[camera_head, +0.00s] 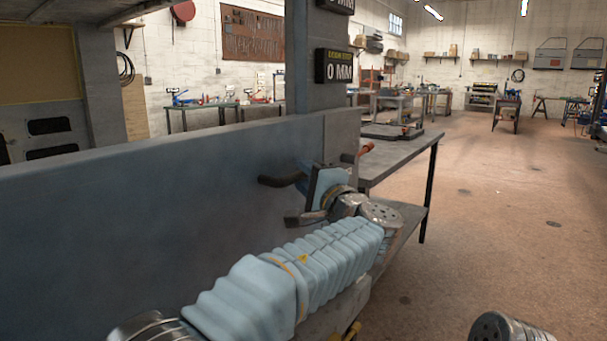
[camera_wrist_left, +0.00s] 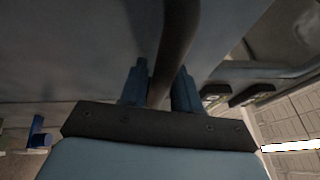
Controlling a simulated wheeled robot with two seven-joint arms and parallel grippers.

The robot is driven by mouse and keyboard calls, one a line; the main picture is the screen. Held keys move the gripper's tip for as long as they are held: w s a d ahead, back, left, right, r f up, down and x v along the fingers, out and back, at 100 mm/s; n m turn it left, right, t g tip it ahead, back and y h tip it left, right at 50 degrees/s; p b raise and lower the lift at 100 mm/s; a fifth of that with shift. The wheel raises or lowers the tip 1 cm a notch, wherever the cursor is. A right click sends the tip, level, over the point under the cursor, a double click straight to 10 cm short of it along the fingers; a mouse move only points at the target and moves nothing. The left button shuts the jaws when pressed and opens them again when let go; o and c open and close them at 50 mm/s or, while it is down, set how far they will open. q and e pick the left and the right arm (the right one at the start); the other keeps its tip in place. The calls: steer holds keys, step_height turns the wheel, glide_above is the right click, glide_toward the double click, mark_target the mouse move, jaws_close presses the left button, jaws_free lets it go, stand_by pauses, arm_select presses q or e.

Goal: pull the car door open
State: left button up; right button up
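The car door is the large blue-grey panel (camera_head: 150,215) across the left and middle of the head view. Its dark bar handle (camera_head: 276,181) stands out near the panel's right end. My left gripper (camera_head: 302,182) is at the handle, its arm reaching up from the bottom. In the left wrist view the dark handle (camera_wrist_left: 178,35) runs between the two blue fingers of my left gripper (camera_wrist_left: 160,88). The fingers sit close against both sides of it and look shut on it. The handle's lower end is hidden behind the gripper's dark plate. My right gripper is out of view.
A display reading 0 MM (camera_head: 334,66) hangs on a grey post above the panel. A grey workbench (camera_head: 398,155) stands just right of the panel, close to my left arm. An orange-red handle-like part (camera_head: 365,149) shows beside the panel's edge. The floor (camera_head: 490,220) at right is open.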

arm_select(q)
jaws_close()
